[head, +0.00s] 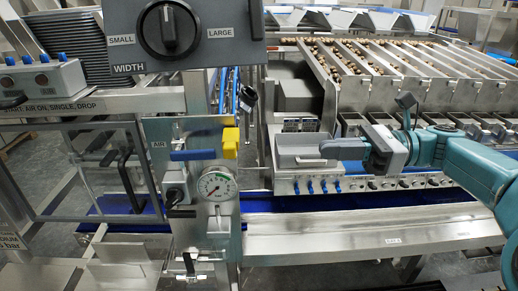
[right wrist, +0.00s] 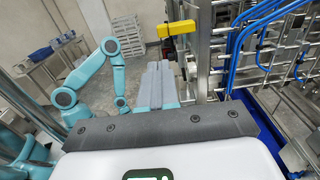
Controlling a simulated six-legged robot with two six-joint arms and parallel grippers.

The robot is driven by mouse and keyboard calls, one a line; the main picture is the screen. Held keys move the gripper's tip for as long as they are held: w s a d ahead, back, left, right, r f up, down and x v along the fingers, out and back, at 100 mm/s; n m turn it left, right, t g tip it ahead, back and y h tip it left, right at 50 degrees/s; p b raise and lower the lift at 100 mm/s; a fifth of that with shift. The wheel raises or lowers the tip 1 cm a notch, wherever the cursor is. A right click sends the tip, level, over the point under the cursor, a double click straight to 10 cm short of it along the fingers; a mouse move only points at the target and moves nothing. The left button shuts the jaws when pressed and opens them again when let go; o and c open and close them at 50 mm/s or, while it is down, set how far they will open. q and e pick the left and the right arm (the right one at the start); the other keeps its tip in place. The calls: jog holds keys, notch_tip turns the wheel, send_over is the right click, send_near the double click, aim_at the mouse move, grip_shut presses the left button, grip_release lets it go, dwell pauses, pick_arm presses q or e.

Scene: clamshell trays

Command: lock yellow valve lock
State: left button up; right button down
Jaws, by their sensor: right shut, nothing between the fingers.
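The yellow valve lock (head: 230,143) is on the steel panel left of centre in the head view, at the right end of a blue lever handle (head: 192,155). It also shows as a yellow bar at the top of the right wrist view (right wrist: 178,30). My right gripper (head: 324,149) is to the right of the lock, with a clear gap between them, and its grey fingers point left. In the right wrist view its fingers (right wrist: 157,66) lie together, shut and empty, below the lock. My left gripper is not visible.
A pressure gauge (head: 217,186) sits below the lock. A width knob box (head: 170,32) overhangs above it. Blue hoses and steel framing (right wrist: 262,50) fill the right side of the wrist view.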

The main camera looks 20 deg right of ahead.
jog(key=a, duration=0.1)
jog(key=p, duration=0.2)
send_near(226, 158)
jog(key=a, duration=0.1)
jog(key=w+a, duration=0.1)
jog(key=w+a+r, duration=0.1)
jog(key=a, duration=0.1)
jog(key=shift+w+a+f, duration=0.1)
jog(key=shift+a+f, duration=0.05)
jog(key=shift+a, duration=0.2)
jog(key=p+x, duration=0.1)
jog(key=x, duration=0.4)
jog(key=shift+a, duration=0.2)
jog(key=shift+d, duration=0.2)
